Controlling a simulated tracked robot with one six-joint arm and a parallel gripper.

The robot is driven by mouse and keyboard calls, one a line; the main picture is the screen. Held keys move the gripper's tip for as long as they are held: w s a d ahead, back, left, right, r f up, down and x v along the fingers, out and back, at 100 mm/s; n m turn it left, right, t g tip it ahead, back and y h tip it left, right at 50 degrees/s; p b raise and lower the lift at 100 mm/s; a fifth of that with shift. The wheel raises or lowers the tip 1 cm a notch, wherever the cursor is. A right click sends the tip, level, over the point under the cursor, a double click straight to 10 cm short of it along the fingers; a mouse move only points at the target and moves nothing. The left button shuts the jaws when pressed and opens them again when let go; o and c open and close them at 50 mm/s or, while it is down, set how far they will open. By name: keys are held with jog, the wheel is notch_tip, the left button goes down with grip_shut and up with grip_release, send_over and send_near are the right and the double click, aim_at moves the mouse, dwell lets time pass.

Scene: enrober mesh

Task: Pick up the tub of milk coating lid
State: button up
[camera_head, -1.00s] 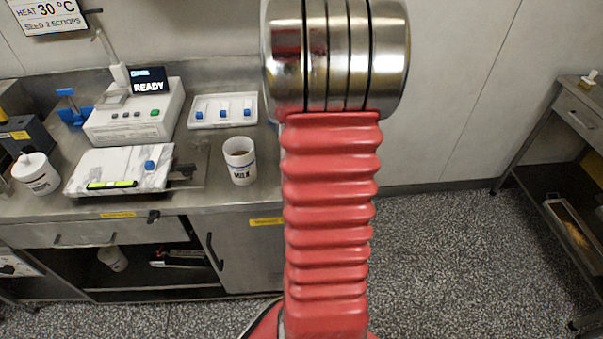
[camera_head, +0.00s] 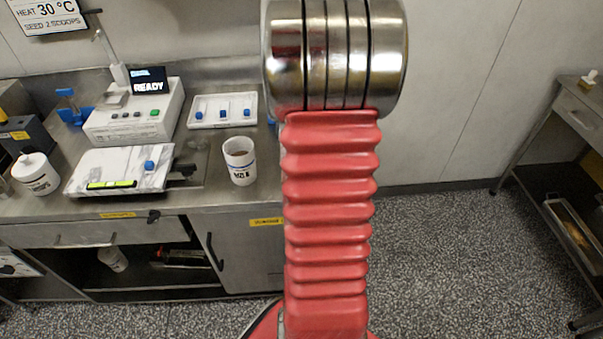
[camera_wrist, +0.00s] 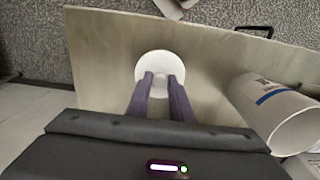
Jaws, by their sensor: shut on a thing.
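My gripper (camera_wrist: 158,92) has two purple fingers closed on the small knob of a round white lid (camera_wrist: 159,57). The lid is over the steel bench top (camera_wrist: 105,60) in the wrist view; I cannot tell whether it touches the bench. A white tub with a blue band (camera_wrist: 275,108) is beside it on the right. In the head view, the open tub marked MILK (camera_head: 240,172) stands on the bench with brown contents. My gripper and the lid do not show there; my red arm covers the area right of the tub.
A white machine reading READY (camera_head: 135,121), a marble slab (camera_head: 118,168) and a white tray with blue items (camera_head: 222,112) are left of the tub. Another white tub with a lid (camera_head: 36,175) stands far left. A side table (camera_head: 590,110) is at the right, with open floor between.

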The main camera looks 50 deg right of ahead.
grip_shut()
notch_tip(320, 180, up, 10)
dwell(0.6)
dwell(0.5)
